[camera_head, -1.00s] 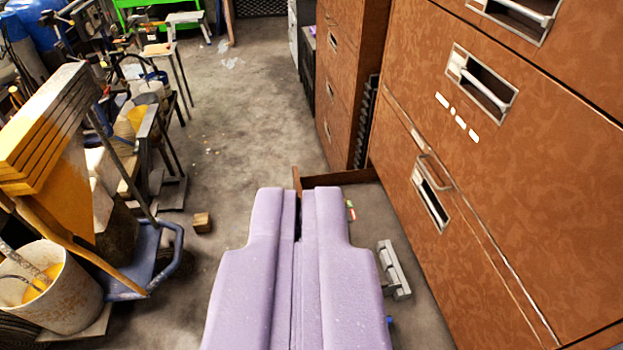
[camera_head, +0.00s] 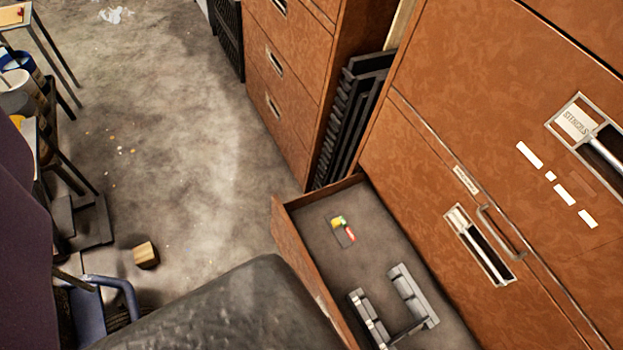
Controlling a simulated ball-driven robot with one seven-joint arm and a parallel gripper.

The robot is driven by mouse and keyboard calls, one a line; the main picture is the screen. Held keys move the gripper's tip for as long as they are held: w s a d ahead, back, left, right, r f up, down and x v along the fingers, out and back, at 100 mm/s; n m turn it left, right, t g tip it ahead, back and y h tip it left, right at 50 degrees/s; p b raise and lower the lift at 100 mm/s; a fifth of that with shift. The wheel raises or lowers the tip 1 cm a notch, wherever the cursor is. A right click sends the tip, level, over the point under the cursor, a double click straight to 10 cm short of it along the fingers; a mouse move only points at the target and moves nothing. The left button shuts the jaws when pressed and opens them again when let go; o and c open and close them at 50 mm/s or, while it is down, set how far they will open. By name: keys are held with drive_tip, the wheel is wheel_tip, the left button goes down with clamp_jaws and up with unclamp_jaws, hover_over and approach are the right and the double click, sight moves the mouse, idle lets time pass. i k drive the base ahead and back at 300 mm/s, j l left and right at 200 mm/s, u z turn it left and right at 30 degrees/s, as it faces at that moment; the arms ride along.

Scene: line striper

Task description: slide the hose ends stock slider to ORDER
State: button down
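An open brown drawer (camera_head: 297,249) juts from the cabinet at the lower right. On its grey floor lies a small dark plate with green, yellow and red marks (camera_head: 341,230), possibly the stock slider. Its lettering, including ORDER, is too small to read, and I cannot tell the slider's position. A dark purple shape fills the left edge and a dark lumpy shape the bottom middle; I cannot tell what either is.
Another brown cabinet (camera_head: 285,75) stands behind.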

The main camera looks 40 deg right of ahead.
sight(336, 223)
drive_tip(key=i+j+z, duration=0.1)
drive_tip(key=i+z, duration=0.3)
drive_tip(key=i+j+z, duration=0.35)
drive_tip(key=i, duration=0.15)
drive_tip(key=i+j+z, duration=0.15)
drive_tip(key=z, duration=0.25)
drive_tip(key=i+j+z, duration=0.3)
drive_tip(key=z, duration=0.15)
drive_tip(key=i+j+z, duration=0.2)
drive_tip(key=j+z, duration=0.2)
drive_tip(key=i+j+z, duration=0.15)
drive_tip(key=j+z, duration=0.15)
drive_tip(key=z, duration=0.15)
drive_tip(key=j+z, duration=0.2)
drive_tip(key=j, duration=0.2)
drive_tip(key=i, duration=0.05)
